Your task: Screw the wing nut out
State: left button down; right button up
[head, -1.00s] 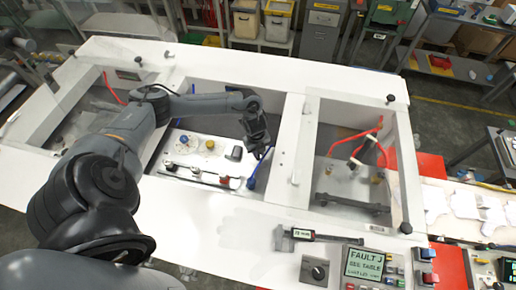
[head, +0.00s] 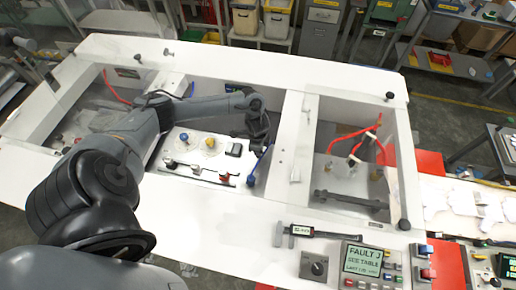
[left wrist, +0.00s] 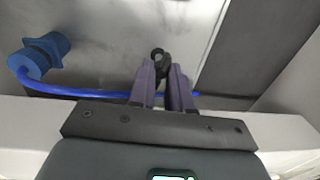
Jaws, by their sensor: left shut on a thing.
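My left gripper (head: 264,150) reaches down into the middle bay of the white bench, near the bay's right wall. In the left wrist view its two purple-grey fingers (left wrist: 162,68) are closed around a small black piece with a round end (left wrist: 158,54), which looks like the wing nut. The fingers hide most of it, and I cannot tell whether it is still on its thread. In the head view the piece is too small to make out. My right gripper is not in view.
A blue hose (left wrist: 70,92) runs behind the fingers from a blue fitting (left wrist: 42,54). The bay holds a white panel with knobs (head: 205,160). Bay walls stand close on the right (head: 290,150). A caliper (head: 310,233) and fault display (head: 362,259) lie in front.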

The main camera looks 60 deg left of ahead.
pick_arm(q)
jog(key=shift+a+f+n, duration=0.1)
jog(key=shift+f+n, duration=0.05)
jog(key=shift+n, duration=0.75)
jog(key=c, duration=1.1)
grip_release()
jog(key=shift+o, duration=0.2)
jog(key=shift+r, duration=0.75)
notch_tip(320, 180, up, 9)
jog(key=shift+s+d+r, duration=0.2)
jog(key=shift+d, duration=0.2)
